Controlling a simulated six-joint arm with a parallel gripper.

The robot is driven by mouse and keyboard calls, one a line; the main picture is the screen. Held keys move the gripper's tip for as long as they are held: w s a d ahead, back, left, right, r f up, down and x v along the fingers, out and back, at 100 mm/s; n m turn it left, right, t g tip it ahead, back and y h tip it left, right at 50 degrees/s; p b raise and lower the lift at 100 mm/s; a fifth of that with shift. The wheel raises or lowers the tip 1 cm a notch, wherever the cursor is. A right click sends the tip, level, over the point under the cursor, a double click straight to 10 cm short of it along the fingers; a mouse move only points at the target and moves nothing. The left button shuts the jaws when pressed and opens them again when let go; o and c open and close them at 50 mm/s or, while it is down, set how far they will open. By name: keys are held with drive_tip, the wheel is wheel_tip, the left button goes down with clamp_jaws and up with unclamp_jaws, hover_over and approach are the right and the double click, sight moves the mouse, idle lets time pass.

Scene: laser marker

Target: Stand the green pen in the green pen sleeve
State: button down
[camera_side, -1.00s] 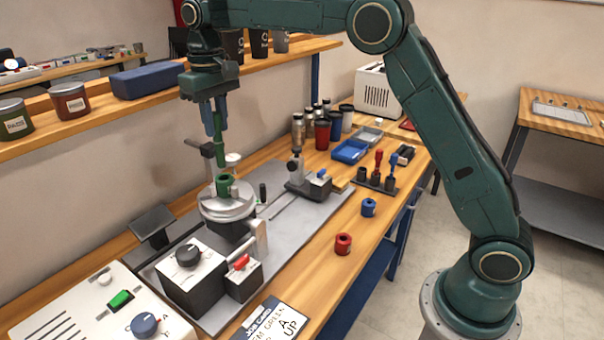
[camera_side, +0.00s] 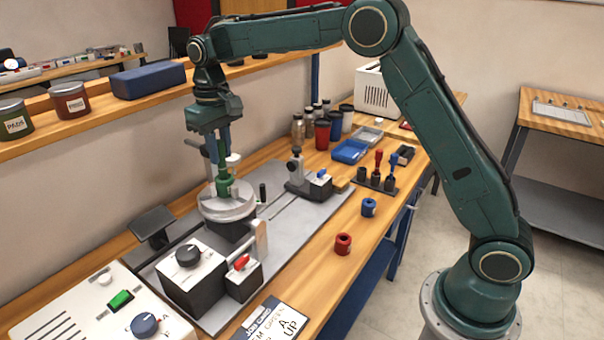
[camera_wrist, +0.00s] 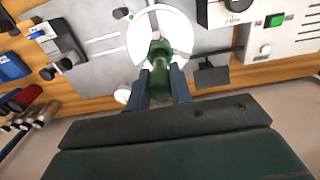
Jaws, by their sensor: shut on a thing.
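My gripper (camera_side: 221,158) is shut on the green pen (camera_side: 223,160), which it holds upright, pointing down. The green pen sleeve (camera_side: 223,187) stands on the round silver turntable (camera_side: 237,211). The pen's lower end is at the sleeve's mouth in the side view; I cannot tell how far inside it is. In the wrist view, the pen (camera_wrist: 160,72) sits between the two fingers of my gripper (camera_wrist: 161,82), over the pale turntable disc (camera_wrist: 172,22). There the pen largely hides the sleeve.
A post fixture (camera_side: 303,178) stands on the grey plate right of the turntable. A control box (camera_side: 190,270) stands in front. A blue ring (camera_side: 369,207) and a red ring (camera_side: 343,243) lie on the bench. A rack (camera_side: 377,180) holds red and blue pens.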

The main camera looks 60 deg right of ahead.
drive_tip(key=shift+f, duration=0.1)
drive_tip(key=c, duration=1.3)
unclamp_jaws()
drive_tip(key=shift+o, duration=0.2)
wheel_tip(320, 180, up, 12)
drive_tip(key=shift+r, duration=0.2)
